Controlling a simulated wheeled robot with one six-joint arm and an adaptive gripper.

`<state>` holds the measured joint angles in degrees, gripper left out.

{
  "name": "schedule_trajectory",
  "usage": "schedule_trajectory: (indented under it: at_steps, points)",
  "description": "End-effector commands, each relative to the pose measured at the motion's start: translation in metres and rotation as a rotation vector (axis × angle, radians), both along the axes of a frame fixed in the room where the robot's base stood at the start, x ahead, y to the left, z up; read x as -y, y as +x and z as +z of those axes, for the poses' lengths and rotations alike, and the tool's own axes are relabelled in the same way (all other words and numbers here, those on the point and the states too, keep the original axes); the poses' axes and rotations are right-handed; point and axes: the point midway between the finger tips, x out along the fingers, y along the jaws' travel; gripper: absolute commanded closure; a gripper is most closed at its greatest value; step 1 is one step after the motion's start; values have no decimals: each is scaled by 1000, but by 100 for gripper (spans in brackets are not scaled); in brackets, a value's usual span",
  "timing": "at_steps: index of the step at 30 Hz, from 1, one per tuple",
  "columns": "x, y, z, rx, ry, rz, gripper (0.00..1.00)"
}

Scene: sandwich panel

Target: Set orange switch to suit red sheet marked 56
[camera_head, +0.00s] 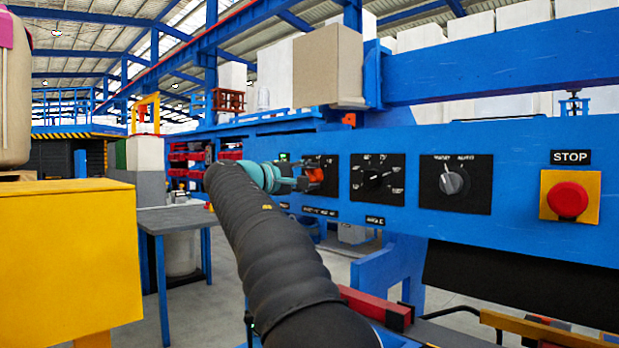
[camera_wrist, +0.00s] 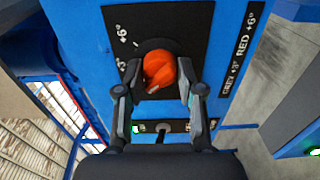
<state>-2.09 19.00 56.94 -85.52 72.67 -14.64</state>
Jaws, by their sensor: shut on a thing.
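The orange switch (camera_wrist: 160,72) is a rotary knob on a black plate with white marks, among them "+6°" and "+3°". It also shows in the head view (camera_head: 316,175), partly behind my gripper. My gripper (camera_wrist: 156,90) is shut on the orange switch, with one finger on each side of it. A black label (camera_wrist: 243,50) beside the plate reads "RED +6°" and "GREY +3°". Where the knob's pointer stands is hard to tell. The red sheet marked 56 cannot be made out.
On the blue panel to the right are a black angle dial (camera_head: 376,180), a grey selector knob (camera_head: 452,181) and a red STOP button (camera_head: 567,200) on yellow. A small socket or switch with green lights (camera_wrist: 162,127) lies close to my fingers. A grey table (camera_head: 178,218) stands left.

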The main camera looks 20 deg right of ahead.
Motion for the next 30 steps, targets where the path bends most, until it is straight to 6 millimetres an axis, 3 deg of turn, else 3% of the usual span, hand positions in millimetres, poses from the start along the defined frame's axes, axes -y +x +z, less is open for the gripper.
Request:
schedule_trajectory:
  at_steps: [11,30]
  points:
    - [0,0,-2,116,42,0,97]
    - [0,0,-3,664,241,0,97]
